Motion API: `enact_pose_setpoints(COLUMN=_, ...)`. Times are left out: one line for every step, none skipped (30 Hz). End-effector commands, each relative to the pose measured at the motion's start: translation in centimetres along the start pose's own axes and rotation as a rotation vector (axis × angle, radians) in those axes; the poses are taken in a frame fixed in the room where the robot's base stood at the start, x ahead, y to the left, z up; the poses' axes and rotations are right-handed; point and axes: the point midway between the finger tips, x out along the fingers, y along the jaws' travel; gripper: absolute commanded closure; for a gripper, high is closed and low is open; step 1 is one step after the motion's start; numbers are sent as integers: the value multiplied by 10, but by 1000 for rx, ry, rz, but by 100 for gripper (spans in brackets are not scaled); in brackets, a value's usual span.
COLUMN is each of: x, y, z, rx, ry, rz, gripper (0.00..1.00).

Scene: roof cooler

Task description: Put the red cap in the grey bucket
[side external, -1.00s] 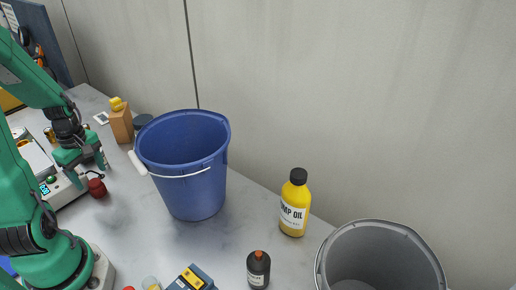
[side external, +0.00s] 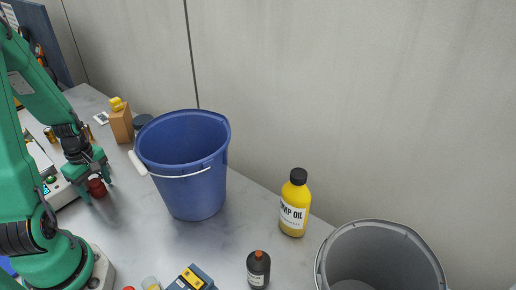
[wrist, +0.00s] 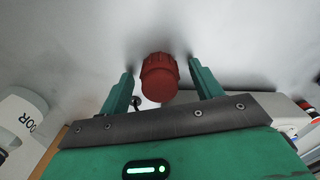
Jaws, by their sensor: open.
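The red cap (side external: 97,188) sits on the grey worktop at the left, beside a white device. It also shows in the wrist view (wrist: 160,78), between the two green fingers. My gripper (side external: 96,185) is open and low over the worktop, with its fingers on either side of the cap. In the wrist view (wrist: 162,80) a gap shows between the cap and each finger. The grey bucket (side external: 382,232) stands at the lower right, cut off by the frame's bottom edge, its open top facing up.
A blue bucket (side external: 183,168) with a white-gripped handle stands between the cap and the grey bucket. A yellow oil bottle (side external: 294,205) and a dark bottle (side external: 258,270) stand farther right. A wall runs along the back.

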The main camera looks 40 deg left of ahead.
Motion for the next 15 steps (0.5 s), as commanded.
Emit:
enact_pose_setpoints(x=0, y=0, z=0, rx=0, ry=0, rz=0, gripper=35)
enact_pose_setpoints(x=0, y=0, z=0, rx=0, ry=0, rz=0, gripper=35)
enact_pose_setpoints(x=0, y=0, z=0, rx=0, ry=0, rz=0, gripper=35)
enact_pose_setpoints(x=0, y=0, z=0, rx=0, ry=0, rz=0, gripper=35)
enact_pose_setpoints(x=0, y=0, z=0, rx=0, ry=0, rz=0, gripper=35)
enact_pose_setpoints(x=0, y=0, z=0, rx=0, ry=0, rz=0, gripper=35)
enact_pose_setpoints(x=0, y=0, z=0, rx=0, ry=0, rz=0, gripper=35)
enact_pose_setpoints(x=0, y=0, z=0, rx=0, ry=0, rz=0, gripper=35)
enact_pose_setpoints(x=0, y=0, z=0, rx=0, ry=0, rz=0, gripper=35)
enact_pose_setpoints(x=0, y=0, z=0, rx=0, ry=0, rz=0, gripper=35)
enact_pose_setpoints(x=0, y=0, z=0, rx=0, ry=0, rz=0, gripper=35)
enact_pose_setpoints(x=0, y=0, z=0, rx=0, ry=0, rz=0, gripper=35)
enact_pose_setpoints(x=0, y=0, z=0, rx=0, ry=0, rz=0, gripper=35)
enact_pose_setpoints(x=0, y=0, z=0, rx=0, ry=0, rz=0, gripper=35)
enact_pose_setpoints(x=0, y=0, z=0, rx=0, ry=0, rz=0, gripper=41)
